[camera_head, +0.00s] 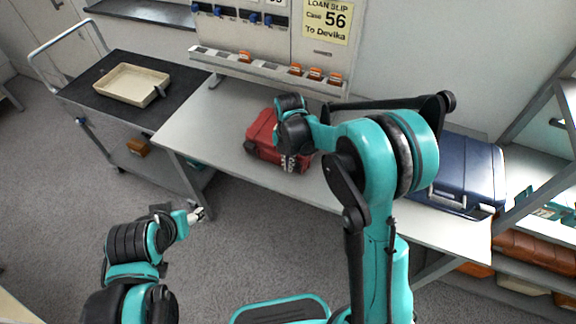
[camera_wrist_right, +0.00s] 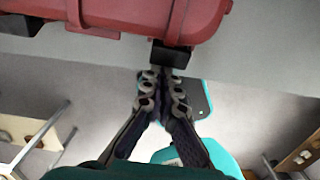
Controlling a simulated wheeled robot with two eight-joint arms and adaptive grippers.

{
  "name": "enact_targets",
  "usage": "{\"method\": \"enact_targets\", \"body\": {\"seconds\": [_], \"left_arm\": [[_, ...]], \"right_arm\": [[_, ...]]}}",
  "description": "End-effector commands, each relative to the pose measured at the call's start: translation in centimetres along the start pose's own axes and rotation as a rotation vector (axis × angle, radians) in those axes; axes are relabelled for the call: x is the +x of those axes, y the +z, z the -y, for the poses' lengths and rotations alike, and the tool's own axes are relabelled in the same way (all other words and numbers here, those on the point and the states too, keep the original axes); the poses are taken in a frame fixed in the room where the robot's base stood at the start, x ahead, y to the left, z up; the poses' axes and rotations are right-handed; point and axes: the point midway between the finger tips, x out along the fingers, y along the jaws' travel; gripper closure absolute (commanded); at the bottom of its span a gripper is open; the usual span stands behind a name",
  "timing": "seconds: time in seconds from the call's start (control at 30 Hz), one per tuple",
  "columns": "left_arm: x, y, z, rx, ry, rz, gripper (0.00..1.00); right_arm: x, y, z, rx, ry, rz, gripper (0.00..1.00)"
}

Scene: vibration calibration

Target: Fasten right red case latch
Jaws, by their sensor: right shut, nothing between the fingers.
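The red case (camera_head: 264,133) lies on the workbench, partly hidden in the head view by my right arm and wrist. In the right wrist view the case (camera_wrist_right: 130,14) fills the top, with a black latch (camera_wrist_right: 171,57) on its near edge and another black latch (camera_wrist_right: 20,25) at the far left. My right gripper (camera_wrist_right: 162,72) is shut and empty, its tips right at the lower side of the black latch; I cannot tell whether they touch it. It shows in the head view (camera_head: 291,162) in front of the case. My left gripper (camera_head: 201,214) hangs away from the bench, its jaws too small to read.
The grey workbench (camera_head: 207,135) is clear left of the red case. A blue case (camera_head: 462,172) stands at its right end. A rail (camera_head: 214,58) with several orange pieces runs along the back. A cart (camera_head: 85,92) with a beige tray (camera_head: 119,84) stands at left.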

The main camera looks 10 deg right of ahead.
Motion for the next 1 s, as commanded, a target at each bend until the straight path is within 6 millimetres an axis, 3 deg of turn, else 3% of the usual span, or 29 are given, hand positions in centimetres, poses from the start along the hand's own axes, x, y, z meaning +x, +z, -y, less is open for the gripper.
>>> {"method": "enact_targets", "body": {"seconds": [1.0], "left_arm": [[-0.9, -0.6, 0.0, 0.000, 0.000, 0.000, 0.42]], "right_arm": [[-1.7, 0.1, 0.0, 0.000, 0.000, 0.000, 1.00]]}}
